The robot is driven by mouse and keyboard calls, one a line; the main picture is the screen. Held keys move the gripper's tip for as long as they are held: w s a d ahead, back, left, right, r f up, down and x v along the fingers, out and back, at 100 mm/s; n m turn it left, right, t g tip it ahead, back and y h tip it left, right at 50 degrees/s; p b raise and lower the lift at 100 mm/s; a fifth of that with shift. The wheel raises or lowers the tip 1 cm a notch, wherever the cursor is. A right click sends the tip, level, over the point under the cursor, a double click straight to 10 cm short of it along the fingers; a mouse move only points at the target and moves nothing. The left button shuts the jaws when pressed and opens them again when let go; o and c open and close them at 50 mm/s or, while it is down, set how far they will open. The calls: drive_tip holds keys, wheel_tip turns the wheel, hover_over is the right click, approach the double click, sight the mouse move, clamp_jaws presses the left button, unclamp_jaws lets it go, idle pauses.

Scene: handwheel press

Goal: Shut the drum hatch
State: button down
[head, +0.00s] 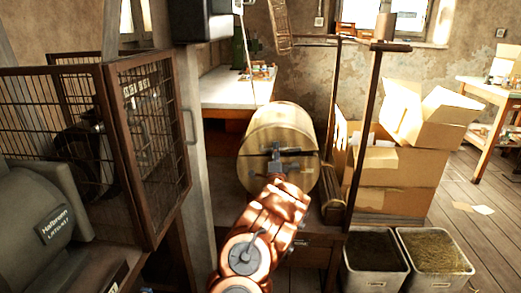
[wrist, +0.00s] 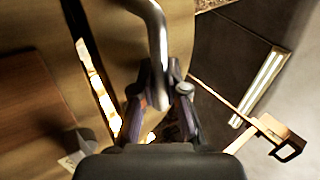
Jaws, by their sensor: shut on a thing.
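The pale wooden drum (head: 268,121) lies at the middle of the head view, its round end facing my arm. My gripper (head: 279,164) is at that end, in front of dark metal fittings. In the wrist view my gripper (wrist: 162,78) is shut on a bent grey metal handle (wrist: 155,25), with a finger on each side. Behind the handle is a pale curved panel (wrist: 122,45), seemingly the hatch. A narrow dark gap with bright patches runs along its left side. My arm hides the drum's lower part, and I cannot tell how far the hatch stands open.
A rusty mesh cage (head: 145,140) and a green machine (head: 40,225) stand at left. Cardboard boxes (head: 405,170) are at right behind a dark upright post (head: 364,130). Two filled bins (head: 375,262) stand at front right. Open floor lies further right.

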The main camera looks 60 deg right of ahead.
drive_tip(key=shift+s+d+f+m+g+h+b, duration=0.1)
drive_tip(key=shift+s+f+m+g+h+b, duration=0.1)
drive_tip(key=shift+f+m+g+b, duration=0.3)
drive_tip(key=shift+s+f+m+g+h+b, duration=0.1)
drive_tip(key=shift+f+m+g+h+b, duration=0.15)
drive_tip(key=shift+f+m, duration=0.35)
drive_tip(key=c, duration=1.4)
unclamp_jaws()
drive_tip(key=shift+c, duration=0.2)
drive_tip(key=v, duration=1.1)
drive_tip(key=shift+a, duration=0.4)
drive_tip(key=shift+s+f, duration=0.1)
